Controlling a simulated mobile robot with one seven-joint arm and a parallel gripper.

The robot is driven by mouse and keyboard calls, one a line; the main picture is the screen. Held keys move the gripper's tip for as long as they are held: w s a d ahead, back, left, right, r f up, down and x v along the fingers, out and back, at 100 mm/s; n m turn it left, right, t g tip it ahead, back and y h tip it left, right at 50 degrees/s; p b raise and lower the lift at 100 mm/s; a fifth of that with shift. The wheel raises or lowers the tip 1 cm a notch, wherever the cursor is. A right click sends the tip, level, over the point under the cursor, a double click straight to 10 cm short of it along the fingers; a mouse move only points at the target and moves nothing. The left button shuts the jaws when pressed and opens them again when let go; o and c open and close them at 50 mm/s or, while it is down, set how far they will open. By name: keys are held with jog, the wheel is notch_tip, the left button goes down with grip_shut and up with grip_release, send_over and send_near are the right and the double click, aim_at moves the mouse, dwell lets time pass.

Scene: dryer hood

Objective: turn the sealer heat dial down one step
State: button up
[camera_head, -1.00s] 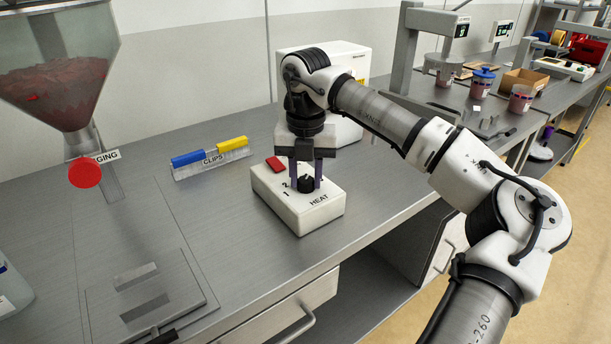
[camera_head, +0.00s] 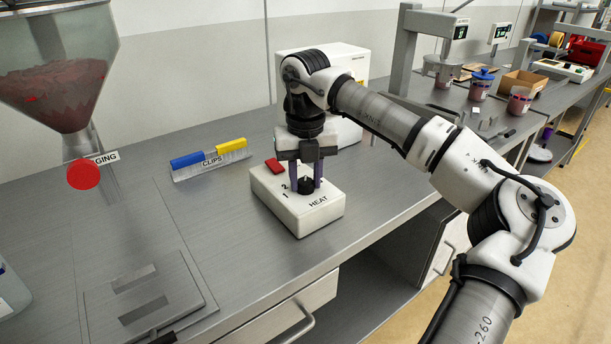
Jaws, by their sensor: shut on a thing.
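The sealer heat control is a white box (camera_head: 297,217) labelled HEAT on the grey bench, with the numbers 1 and 2 visible beside its dial. The black heat dial (camera_head: 306,186) stands on top of the box. My gripper (camera_head: 306,183) points straight down over the box, its two purple fingers shut on the dial, one on each side. The fingers hide part of the dial's sides and some of its markings, so I cannot tell which number the dial points to.
A hopper (camera_head: 60,75) with a red knob hangs at far left. A white machine (camera_head: 345,70) stands behind my gripper. The bench in front of the box is clear.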

aim_at(306, 182)
jog(key=o, duration=1)
jog(key=shift+c, duration=0.2)
jog(key=shift+r, duration=0.1)
notch_tip(306, 182, up, 14)
jog(key=shift+b, duration=0.35)
jog(key=shift+f, duration=0.2)
